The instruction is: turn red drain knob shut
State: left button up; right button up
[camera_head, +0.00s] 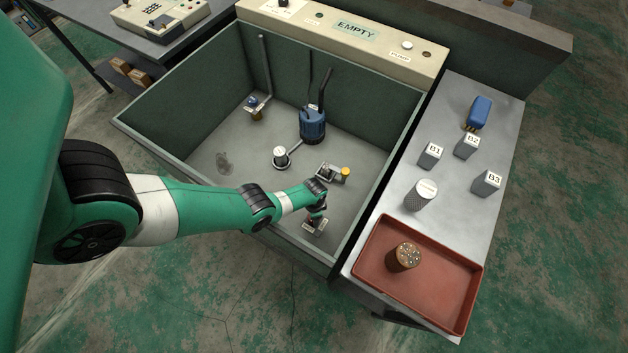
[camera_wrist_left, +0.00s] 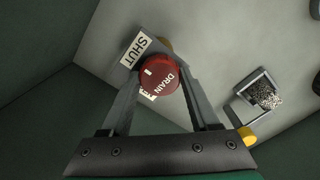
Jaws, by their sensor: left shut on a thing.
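The red drain knob (camera_wrist_left: 158,75) shows in the left wrist view, with the word DRAIN and a white mark on its face. A SHUT label (camera_wrist_left: 136,50) is beside it at the upper left, and another label is partly hidden beneath the knob. The white mark points toward the upper left, near the SHUT label. My left gripper (camera_wrist_left: 157,80) has its fingers on either side of the knob, shut on it. In the head view the left gripper (camera_head: 318,212) reaches down to the tank's near right floor, and the knob is hidden there.
The green tank (camera_head: 180,160) has high walls around the gripper. A blue pump (camera_head: 312,125), a white-capped fitting (camera_head: 281,157) and a yellow-capped fitting (camera_head: 345,173) stand inside. A red tray (camera_head: 440,295) and several grey blocks are on the bench to the right.

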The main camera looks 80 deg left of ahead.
pick_arm(q)
jog(key=o, duration=1.4)
notch_tip(320, 180, up, 12)
jog(key=p, duration=1.1)
jog(key=shift+f+p, duration=0.15)
jog(key=shift+p, duration=0.2)
jog(key=shift+f, duration=0.1)
